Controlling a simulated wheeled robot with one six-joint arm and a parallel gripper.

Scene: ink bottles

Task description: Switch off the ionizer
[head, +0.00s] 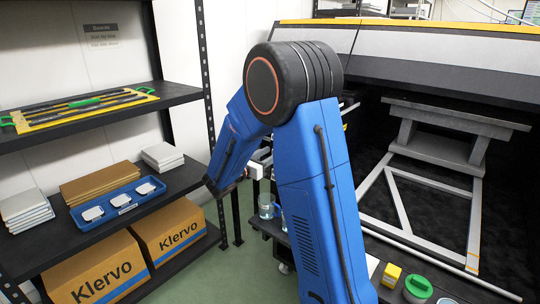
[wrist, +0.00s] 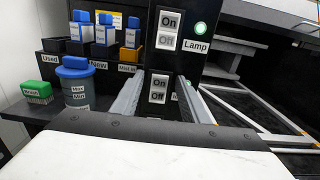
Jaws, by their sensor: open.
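In the wrist view, a dark panel carries two white On/Off rocker switches. The lower switch (wrist: 158,88) shows between the fingers of my gripper (wrist: 162,84); its label is mostly hidden behind the right finger, so I cannot read whether it is the ionizer's. My gripper is open and empty, with its fingers pointing at the panel. I cannot tell whether they touch it. The upper switch (wrist: 168,30) is labelled Lamp, with a lit green light (wrist: 201,28) beside it. In the head view, my blue arm hides most of the gripper and the panel.
In the wrist view, a blue-lidded container (wrist: 75,82) marked Max and Min and a green brush-like block (wrist: 38,92) stand left of the panel. Bottles in bins (wrist: 103,38) sit behind them. In the head view, a shelf holds a blue tray (head: 118,204) and Klervo boxes (head: 97,270).

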